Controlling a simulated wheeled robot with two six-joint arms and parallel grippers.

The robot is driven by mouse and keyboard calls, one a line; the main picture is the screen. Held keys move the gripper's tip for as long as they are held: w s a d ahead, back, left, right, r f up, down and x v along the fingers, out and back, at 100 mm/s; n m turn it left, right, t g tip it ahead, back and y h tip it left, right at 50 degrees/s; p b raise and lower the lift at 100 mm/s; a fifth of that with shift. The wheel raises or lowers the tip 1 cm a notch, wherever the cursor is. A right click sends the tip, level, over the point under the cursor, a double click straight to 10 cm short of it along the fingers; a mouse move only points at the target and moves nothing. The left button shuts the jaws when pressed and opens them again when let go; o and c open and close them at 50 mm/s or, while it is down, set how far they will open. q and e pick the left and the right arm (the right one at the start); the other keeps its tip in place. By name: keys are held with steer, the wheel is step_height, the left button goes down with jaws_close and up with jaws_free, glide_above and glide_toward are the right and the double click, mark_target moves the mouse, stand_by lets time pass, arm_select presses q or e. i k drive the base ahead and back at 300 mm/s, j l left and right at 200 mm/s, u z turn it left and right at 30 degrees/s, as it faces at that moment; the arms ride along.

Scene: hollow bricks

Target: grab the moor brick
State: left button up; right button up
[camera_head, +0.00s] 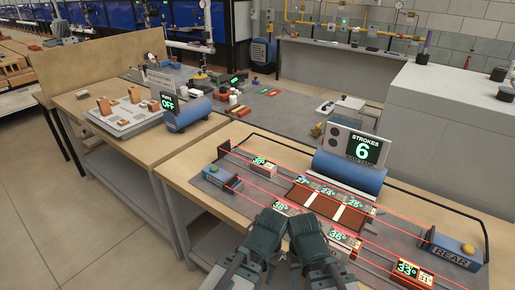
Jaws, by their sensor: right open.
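Several small bricks with lit number labels lie on a grey bench plate. One reads about 36 at the back left (265,167); one reads about 38 (286,209) just beyond my grippers; another reads 36 (346,240) right of them; one reads 33 and 31 (413,272) at the front right. A middle row of brown and white pieces (335,208) carries labels 27, 24 and 25. I cannot tell which one is the moor brick. My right gripper (305,222) is open over the plate's front edge. My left gripper (267,220) is close beside it; its jaws are unclear.
A blue cylinder (348,178) with a "STROKES 6" display stands behind the rows. Red lines cross the plate. A "REAR" block (450,250) is at the right and a blue block (216,177) at the left. A second table (150,148) holds a tray of bricks.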

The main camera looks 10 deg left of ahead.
mark_target(267, 165)
steer(key=i+j+z, duration=0.1)
steer(key=j, duration=0.3)
steer(key=i+j+z, duration=0.1)
steer(key=j, duration=0.3)
steer(key=i+j+z, duration=0.1)
steer(key=j, duration=0.3)
steer(key=i+j+z, duration=0.1)
steer(key=j, duration=0.35)
